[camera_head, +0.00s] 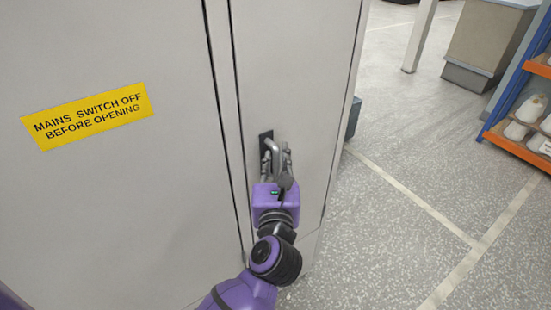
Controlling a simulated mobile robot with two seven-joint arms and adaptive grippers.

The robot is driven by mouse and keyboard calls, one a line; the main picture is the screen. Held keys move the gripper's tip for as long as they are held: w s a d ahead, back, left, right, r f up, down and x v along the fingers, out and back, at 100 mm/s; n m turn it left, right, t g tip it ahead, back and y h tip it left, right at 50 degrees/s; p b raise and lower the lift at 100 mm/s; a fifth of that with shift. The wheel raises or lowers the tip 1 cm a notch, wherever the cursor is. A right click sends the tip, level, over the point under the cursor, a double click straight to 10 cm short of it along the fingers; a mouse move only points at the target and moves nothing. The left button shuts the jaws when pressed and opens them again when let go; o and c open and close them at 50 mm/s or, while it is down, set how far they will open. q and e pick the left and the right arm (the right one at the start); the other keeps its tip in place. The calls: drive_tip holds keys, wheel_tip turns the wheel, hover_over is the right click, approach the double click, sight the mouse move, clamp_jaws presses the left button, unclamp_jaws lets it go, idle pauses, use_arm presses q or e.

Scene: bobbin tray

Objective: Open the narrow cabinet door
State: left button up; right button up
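The narrow cabinet door (300,60) is the tall pale grey panel in the middle of the head view. It looks shut, in line with the wider panel beside it. Its handle (271,146) is a curved grey metal bar on a dark plate near the door's left edge. The gripper's purple body and arm hide the lower part of the door.
A wide grey panel (110,210) with a yellow warning label (88,115) fills the left. Right of the cabinet is open speckled floor (400,190) with pale lines. An orange and blue shelf (520,150) with white items stands far right.

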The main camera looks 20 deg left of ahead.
use_arm(q)
drive_tip(key=shift+w+a, duration=0.1)
drive_tip(key=shift+w, duration=0.1)
drive_tip(key=shift+c, duration=0.2)
clamp_jaws()
